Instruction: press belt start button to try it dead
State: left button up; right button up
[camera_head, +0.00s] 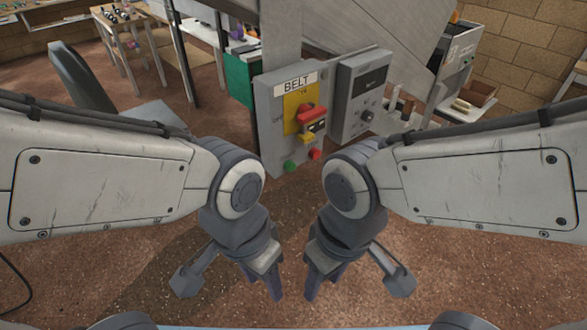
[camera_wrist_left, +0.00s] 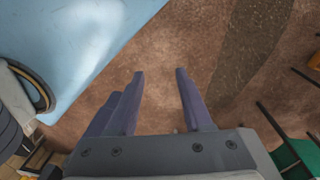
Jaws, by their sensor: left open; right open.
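The grey belt control box (camera_head: 272,150) stands ahead of me at upper centre in the head view, with a white BELT label (camera_head: 295,84). It carries a yellow plate (camera_head: 292,102) with a red switch handle (camera_head: 308,117); something small, dark and pale hangs at the handle. A green button (camera_head: 290,166) is at the box's lower left and a red button (camera_head: 315,154) at its lower right. My left gripper (camera_head: 264,284) is open and empty, below and nearer than the box; its fingers show in the left wrist view (camera_wrist_left: 160,76). My right gripper (camera_head: 322,284) is open and empty beside it.
A second grey box with a dark display (camera_head: 370,82) and knob is right of the belt box. A sloping grey metal panel (camera_head: 385,35) rises behind. Tables (camera_head: 128,28) stand at upper left. Brown floor (camera_head: 130,275) lies open below my grippers.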

pick_arm(q)
grip_shut()
dwell(1.7)
